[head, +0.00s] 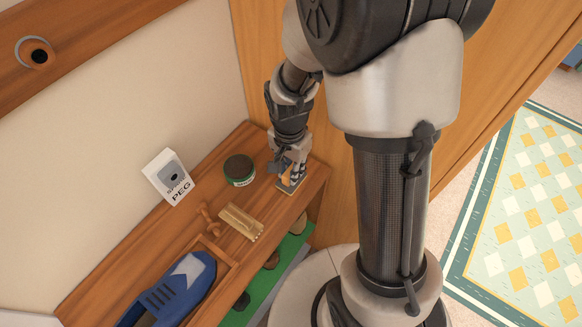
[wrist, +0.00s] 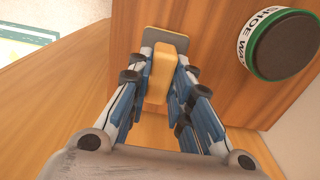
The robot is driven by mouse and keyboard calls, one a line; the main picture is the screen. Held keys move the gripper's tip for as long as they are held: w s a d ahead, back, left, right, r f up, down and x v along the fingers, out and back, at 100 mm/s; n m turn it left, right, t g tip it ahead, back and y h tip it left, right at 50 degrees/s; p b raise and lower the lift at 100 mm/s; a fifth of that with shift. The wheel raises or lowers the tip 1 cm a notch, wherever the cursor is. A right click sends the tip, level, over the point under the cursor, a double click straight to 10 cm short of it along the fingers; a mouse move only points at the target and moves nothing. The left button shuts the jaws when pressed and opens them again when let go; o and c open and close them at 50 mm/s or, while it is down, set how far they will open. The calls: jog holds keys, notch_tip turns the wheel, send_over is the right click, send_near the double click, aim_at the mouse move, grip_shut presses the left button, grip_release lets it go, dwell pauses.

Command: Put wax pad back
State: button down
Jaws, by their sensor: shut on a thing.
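My gripper (head: 288,172) is at the right end of the wooden bench, pointing down. It is shut on the orange-tan handle of the wax pad (head: 291,187), whose flat base shows below the fingers, on or just above the bench top. In the wrist view the blue-grey fingers of my gripper (wrist: 162,88) are on either side of the wax pad's handle (wrist: 165,70). Its grey base shows beyond them. A green shoe wax tin (head: 239,170) with a dark top stands left of my gripper; it also shows in the wrist view (wrist: 283,46).
On the bench (head: 150,228) are a ribbed wooden piece (head: 241,222), a small wooden peg-shaped piece (head: 208,219) and a wooden tray holding a blue object (head: 175,293). A white PEG card (head: 168,177) stands at the wall. A wooden panel (head: 292,110) rises behind my gripper.

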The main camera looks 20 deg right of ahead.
jog(key=shift+f, duration=0.2)
jog(key=c, duration=1.4)
grip_release()
jog(key=shift+o, duration=0.2)
jog(key=shift+r, duration=0.1)
notch_tip(320, 180, up, 11)
jog(key=s+r+n+t, duration=0.4)
jog(key=s+r+n, duration=0.6)
jog(key=s, duration=0.5)
jog(key=shift+r+n+t, duration=0.3)
jog(key=shift+r+n, duration=0.1)
jog(key=shift+r, duration=0.25)
